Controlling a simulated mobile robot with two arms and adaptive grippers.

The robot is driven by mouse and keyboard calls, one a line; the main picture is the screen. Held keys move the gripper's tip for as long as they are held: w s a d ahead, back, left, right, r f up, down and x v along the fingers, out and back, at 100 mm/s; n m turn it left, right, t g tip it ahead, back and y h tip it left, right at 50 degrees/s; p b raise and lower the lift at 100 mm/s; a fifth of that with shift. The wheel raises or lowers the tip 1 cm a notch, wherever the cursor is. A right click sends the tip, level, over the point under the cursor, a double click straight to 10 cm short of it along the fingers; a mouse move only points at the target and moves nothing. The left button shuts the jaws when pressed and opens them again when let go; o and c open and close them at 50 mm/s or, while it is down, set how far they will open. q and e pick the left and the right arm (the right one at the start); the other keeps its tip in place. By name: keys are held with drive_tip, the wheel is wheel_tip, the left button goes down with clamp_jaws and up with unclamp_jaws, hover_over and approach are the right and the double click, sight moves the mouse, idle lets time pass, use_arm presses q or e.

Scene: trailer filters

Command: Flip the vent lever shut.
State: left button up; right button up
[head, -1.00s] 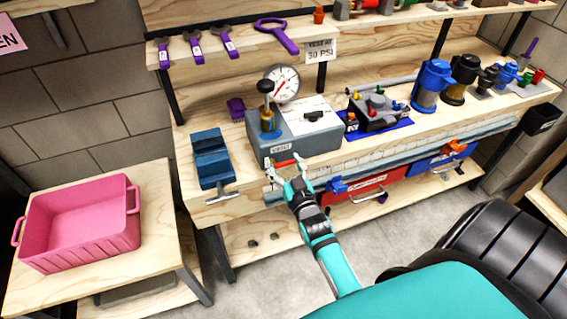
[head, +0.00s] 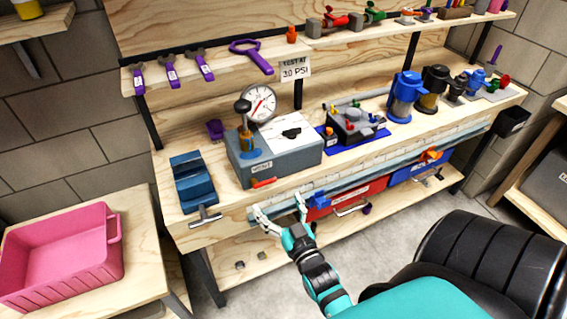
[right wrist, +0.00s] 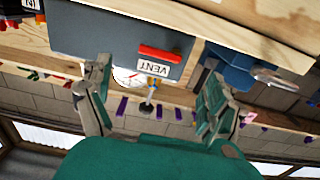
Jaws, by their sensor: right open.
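The red vent lever (head: 264,183) lies roughly level on the front of a grey box (head: 290,160), just under its VENT label (head: 261,167). In the right wrist view the red lever (right wrist: 160,54) appears upside down beside the VENT label (right wrist: 153,68). My right gripper (head: 281,205) is open and empty, below and in front of the box, apart from the lever. In the right wrist view its spread fingers (right wrist: 157,75) stand on either side of the lever in the picture. My left gripper is not in view.
Red (head: 345,196) and blue drawers hang below. A pink bin (head: 60,255) stands at left.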

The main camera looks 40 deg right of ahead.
drive_tip(key=shift+v, duration=1.6)
